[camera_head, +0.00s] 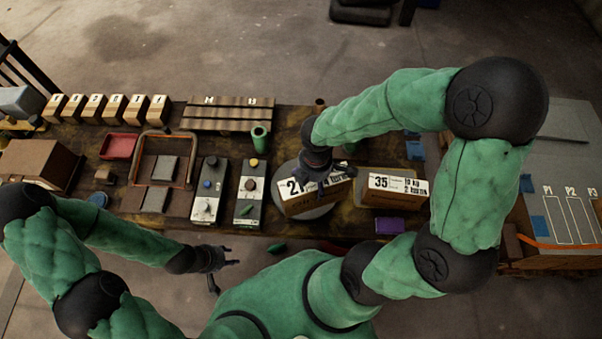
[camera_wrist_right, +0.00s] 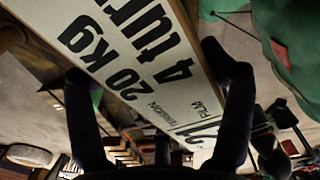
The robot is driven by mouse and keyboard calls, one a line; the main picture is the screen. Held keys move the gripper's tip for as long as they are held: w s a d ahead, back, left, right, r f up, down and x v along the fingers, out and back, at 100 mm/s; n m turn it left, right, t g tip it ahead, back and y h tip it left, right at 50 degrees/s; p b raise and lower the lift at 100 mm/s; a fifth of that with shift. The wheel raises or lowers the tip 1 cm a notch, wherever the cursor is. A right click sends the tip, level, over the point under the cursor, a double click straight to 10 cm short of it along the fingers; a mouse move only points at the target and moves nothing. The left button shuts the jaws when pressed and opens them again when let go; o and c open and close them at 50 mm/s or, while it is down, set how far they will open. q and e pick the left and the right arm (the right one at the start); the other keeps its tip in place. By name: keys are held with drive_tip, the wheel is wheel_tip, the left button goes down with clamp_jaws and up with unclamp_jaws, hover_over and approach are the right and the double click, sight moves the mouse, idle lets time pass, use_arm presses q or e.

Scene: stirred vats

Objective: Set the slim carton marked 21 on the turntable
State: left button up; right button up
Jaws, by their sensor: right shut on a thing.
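The slim carton marked 21 (camera_head: 300,204) is brown with a white label. My right gripper (camera_head: 319,174) is shut on it from above. In the right wrist view, the carton's label (camera_wrist_right: 135,60) lies between the two fingers of the right gripper (camera_wrist_right: 160,95). The turntable (camera_head: 284,178) is a round grey disc directly under the carton and partly hidden by it. I cannot tell whether the carton's bottom touches the disc. My left gripper (camera_head: 220,272) is open and empty in front of the table's near edge.
A carton marked 35 (camera_head: 388,198) stands close to the right of the turntable. Two control boxes (camera_head: 208,192) with buttons stand to its left. A green cylinder (camera_head: 260,138) stands behind. A purple block (camera_head: 390,226) lies near the front edge.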

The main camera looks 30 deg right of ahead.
drive_tip(key=w+d+f+b, duration=0.2)
drive_tip(key=w+f+b, duration=0.1)
drive_tip(key=w+f, duration=0.7)
drive_tip(key=shift+d+f, duration=0.15)
drive_tip(key=shift+f, duration=0.4)
drive_tip(key=shift+f, duration=0.15)
drive_tip(key=o, duration=1.6)
drive_tip(key=shift+s, duration=0.1)
